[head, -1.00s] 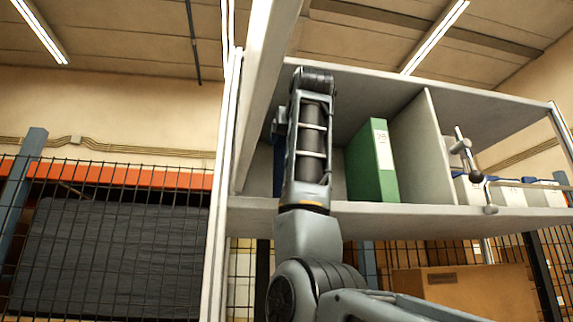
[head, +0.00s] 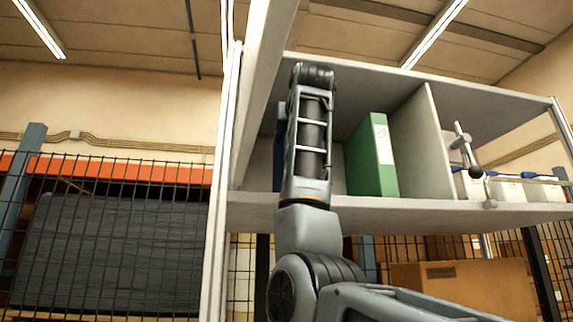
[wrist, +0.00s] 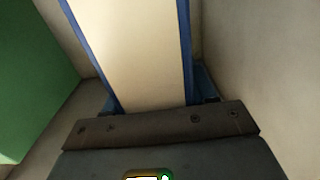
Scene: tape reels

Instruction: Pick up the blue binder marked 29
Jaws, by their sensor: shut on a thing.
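A blue binder (wrist: 136,72) with cream page edges fills the middle of the wrist view. The fingers of my gripper (wrist: 157,102) are on either side of it, shut on it. In the head view only a narrow dark blue strip of the binder (head: 278,163) shows in the shelf's left bay, left of my arm, which hides the rest and the gripper. No number on this binder can be seen.
A green binder (head: 372,158) stands in the same bay, right of my arm; it also shows in the wrist view (wrist: 35,75). A divider (head: 422,150) stands right of it. White boxes (head: 508,190) are in the right bay, behind a rail. The shelf board (head: 400,207) runs below.

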